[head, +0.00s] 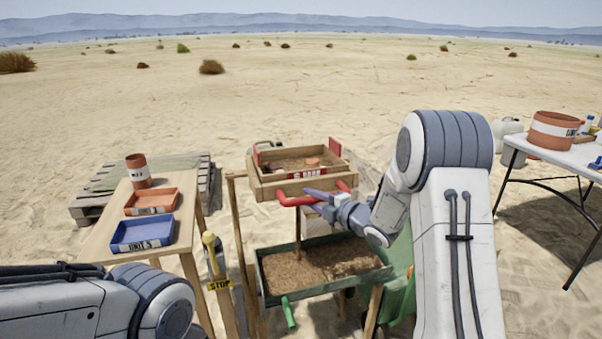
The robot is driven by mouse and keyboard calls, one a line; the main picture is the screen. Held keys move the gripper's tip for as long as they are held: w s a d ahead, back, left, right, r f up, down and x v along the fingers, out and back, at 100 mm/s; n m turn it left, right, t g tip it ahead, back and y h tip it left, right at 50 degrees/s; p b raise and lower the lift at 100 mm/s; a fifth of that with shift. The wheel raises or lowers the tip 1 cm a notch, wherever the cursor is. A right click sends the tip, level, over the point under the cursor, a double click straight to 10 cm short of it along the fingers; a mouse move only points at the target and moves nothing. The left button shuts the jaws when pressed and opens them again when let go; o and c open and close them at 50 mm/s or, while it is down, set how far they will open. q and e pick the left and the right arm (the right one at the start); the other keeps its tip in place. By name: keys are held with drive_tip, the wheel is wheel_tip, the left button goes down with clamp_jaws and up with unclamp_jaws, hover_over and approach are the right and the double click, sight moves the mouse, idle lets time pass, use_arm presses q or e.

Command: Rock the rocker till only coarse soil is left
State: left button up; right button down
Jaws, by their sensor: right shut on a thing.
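The rocker screen (267,187) is a wooden box with red end pieces and a "5 MM" label, standing on a wooden frame in the middle. Brown soil (290,164) lies in it with an orange-red piece. A red handle (290,200) sticks out at its front. My right gripper (318,197) is shut on the red handle, its fingers partly hiding it. Below the screen, a green barrow tray (269,299) holds a heap of sifted brown soil (305,268). My left arm shows at the lower left, but its gripper is out of view.
A wooden table (176,253) at left bears an orange tray (152,202), a blue "UNIT 5" tray (142,234) and a terracotta pot (138,171). A yellow-topped "STOP" post (209,240) stands beside the frame. A white table (560,155) with a bucket (552,131) is at right.

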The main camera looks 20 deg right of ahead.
drive_tip(key=shift+w+f, duration=0.7)
drive_tip(key=shift+w, duration=0.3)
drive_tip(key=s+b, duration=0.3)
drive_tip(key=s, duration=0.9)
drive_tip(key=shift+w+d+r, duration=0.1)
drive_tip(key=shift+w+r, duration=0.1)
drive_tip(key=shift+w, duration=1.25)
drive_tip(key=shift+w+d+r, duration=0.1)
drive_tip(key=shift+w+r, duration=0.05)
drive_tip(key=shift+w, duration=1.25)
drive_tip(key=c, duration=1)
unclamp_jaws()
drive_tip(key=shift+w+f, duration=0.1)
drive_tip(key=shift+f, duration=0.05)
drive_tip(key=shift+b, duration=0.3)
drive_tip(key=shift+v, duration=4.05)
